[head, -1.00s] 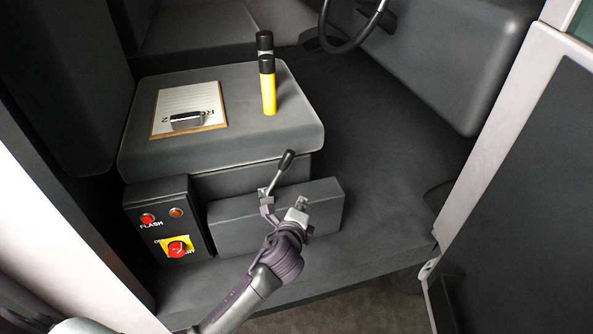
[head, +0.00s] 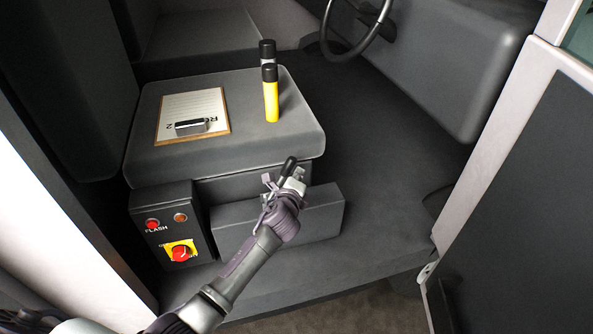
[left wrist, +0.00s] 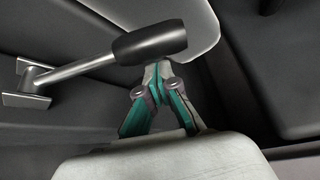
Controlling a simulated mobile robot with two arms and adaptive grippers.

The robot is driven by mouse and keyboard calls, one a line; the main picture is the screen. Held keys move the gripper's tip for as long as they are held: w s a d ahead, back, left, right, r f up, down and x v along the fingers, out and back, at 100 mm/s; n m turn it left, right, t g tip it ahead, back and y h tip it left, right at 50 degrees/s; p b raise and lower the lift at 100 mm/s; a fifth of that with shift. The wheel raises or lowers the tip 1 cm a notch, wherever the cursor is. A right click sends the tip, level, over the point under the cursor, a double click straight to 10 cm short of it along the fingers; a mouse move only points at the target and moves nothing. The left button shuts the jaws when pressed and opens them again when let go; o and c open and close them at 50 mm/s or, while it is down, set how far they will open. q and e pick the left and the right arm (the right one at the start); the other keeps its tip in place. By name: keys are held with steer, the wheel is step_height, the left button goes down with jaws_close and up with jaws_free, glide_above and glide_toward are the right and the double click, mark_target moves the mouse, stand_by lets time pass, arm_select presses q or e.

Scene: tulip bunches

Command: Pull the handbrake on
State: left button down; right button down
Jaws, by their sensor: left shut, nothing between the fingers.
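The handbrake is a lever with a metal rod and a black grip (head: 289,165), rising from the grey box at the front of the seat. In the left wrist view its black grip (left wrist: 150,42) crosses the upper middle, and its rod runs left to a metal base (left wrist: 27,84). My left gripper (head: 294,177) is right at the grip in the head view and hides most of the rod. In the left wrist view my left gripper (left wrist: 158,68) has its fingertips together just beside the grip, with nothing between them. Whether they touch it I cannot tell. My right gripper is not in view.
A seat-like block (head: 245,135) behind holds a clipboard (head: 205,100) and a yellow-black cylinder (head: 270,98). A control box (head: 205,215) with a red knob (head: 181,253) stands left of the grey box (head: 325,212). The dark floor to the right is clear.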

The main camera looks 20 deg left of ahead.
arm_select(q)
steer(key=shift+a, duration=0.2)
steer(key=shift+s+a+r, duration=0.1)
steer(key=shift+s, duration=0.05)
steer(key=shift+s+a+r+n+t+b, duration=0.2)
steer(key=shift+s+a+n+t+b, duration=0.1)
steer(key=shift+a+n+b, duration=0.1)
steer(key=shift+s+a+r+n+t+b, duration=0.15)
steer(key=shift+a+r+n+t+b, duration=0.05)
steer(key=shift+a+n+t+b, duration=0.15)
steer(key=s+a+n+t+b, duration=0.4)
steer(key=s+a+n+b, duration=0.2)
steer(key=b, duration=0.5)
steer(key=shift+s+a+r+n+y, duration=0.2)
steer(key=shift+a+r+n+y, duration=0.2)
steer(key=shift+a+n, duration=1.1)
steer(key=shift+a, duration=0.2)
